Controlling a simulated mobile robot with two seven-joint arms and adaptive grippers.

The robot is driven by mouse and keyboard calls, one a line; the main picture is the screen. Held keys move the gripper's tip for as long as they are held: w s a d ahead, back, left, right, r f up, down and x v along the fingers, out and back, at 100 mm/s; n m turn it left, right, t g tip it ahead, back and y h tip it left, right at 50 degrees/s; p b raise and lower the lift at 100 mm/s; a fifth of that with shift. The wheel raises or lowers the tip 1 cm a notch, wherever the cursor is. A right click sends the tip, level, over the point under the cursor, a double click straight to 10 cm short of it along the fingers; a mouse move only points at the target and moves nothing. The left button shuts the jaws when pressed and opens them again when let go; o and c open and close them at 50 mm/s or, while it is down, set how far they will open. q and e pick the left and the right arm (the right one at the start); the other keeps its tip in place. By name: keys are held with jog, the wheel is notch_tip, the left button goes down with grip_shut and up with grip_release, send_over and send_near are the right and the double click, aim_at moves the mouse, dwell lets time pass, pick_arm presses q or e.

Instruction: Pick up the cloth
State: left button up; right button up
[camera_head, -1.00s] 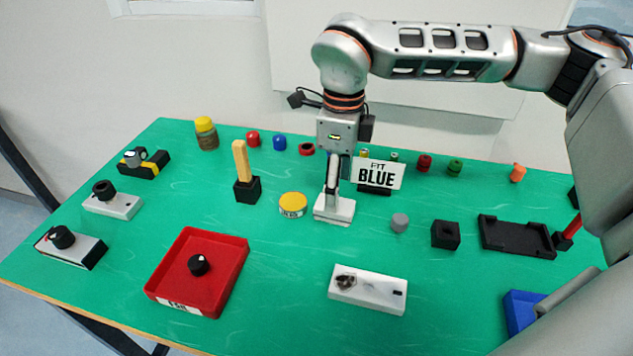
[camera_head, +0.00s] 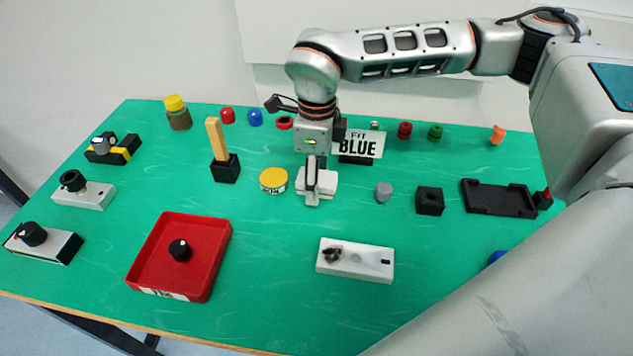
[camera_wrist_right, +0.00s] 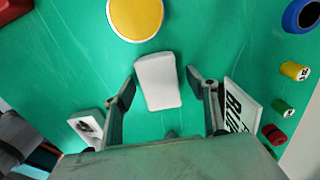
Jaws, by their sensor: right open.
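A white, rounded, folded-looking pad (camera_head: 328,185), which I take to be the cloth, lies on the green table just right of the yellow-topped tin (camera_head: 273,180). In the right wrist view the pad (camera_wrist_right: 158,82) lies between the two fingers, with green table visible on both sides. My right gripper (camera_head: 313,198) points down over it and hides part of it in the head view. The fingers (camera_wrist_right: 161,80) are spread apart and hold nothing. Whether they touch the table I cannot tell. My left gripper is out of view.
A "FIT BLUE" sign (camera_head: 358,146) stands close behind the gripper, and beside one finger in the wrist view. A grey knob piece (camera_head: 383,191) and a black block (camera_head: 429,201) are to the right. A red tray (camera_head: 212,255) and white switch box (camera_head: 375,262) are in front.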

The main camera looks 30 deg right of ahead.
jog(key=c, duration=1.2)
jog(key=shift+r, duration=0.15)
pick_arm(q)
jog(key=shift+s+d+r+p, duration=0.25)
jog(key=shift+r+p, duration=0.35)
jog(key=shift+p, duration=0.5)
pick_arm(e)
notch_tip(320, 180, up, 20)
jog(key=shift+f, duration=0.1)
jog(key=o, duration=0.3)
jog(key=shift+c, duration=1)
jog(key=shift+f, duration=0.1)
